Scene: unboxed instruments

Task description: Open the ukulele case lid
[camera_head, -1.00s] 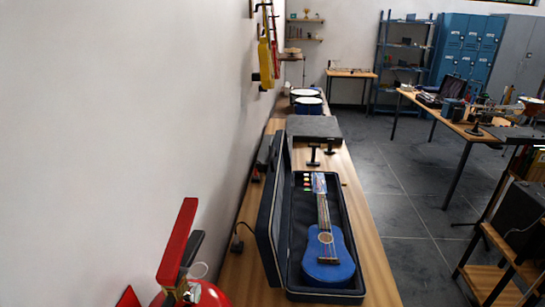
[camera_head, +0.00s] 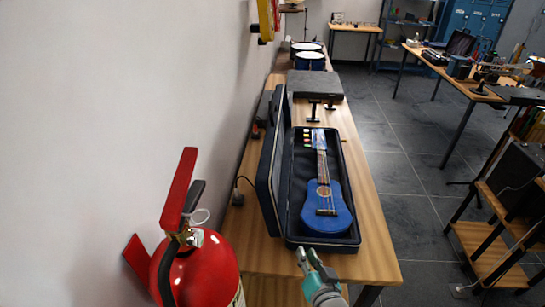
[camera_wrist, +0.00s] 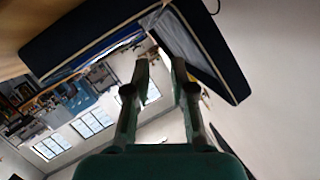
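The dark ukulele case (camera_head: 342,240) lies on the wooden table. Its lid (camera_head: 269,170) stands raised on the left side, near the wall, so the case is open. A blue ukulele (camera_head: 325,205) lies inside. My gripper (camera_head: 308,258) is just in front of the case's near end, apart from the lid. In the wrist view, the two fingers of my gripper (camera_wrist: 161,62) are spread with nothing between them. The case (camera_wrist: 90,35) shows there at the upper left, and the lid (camera_wrist: 213,50) at the upper right, beyond the fingertips.
A red fire extinguisher (camera_head: 205,265) stands at the lower left, close to the table. A flat black box (camera_head: 315,85) and blue drums (camera_head: 309,60) are farther along the table. A wooden shelf unit (camera_head: 495,235) stands right, across open floor (camera_head: 410,210).

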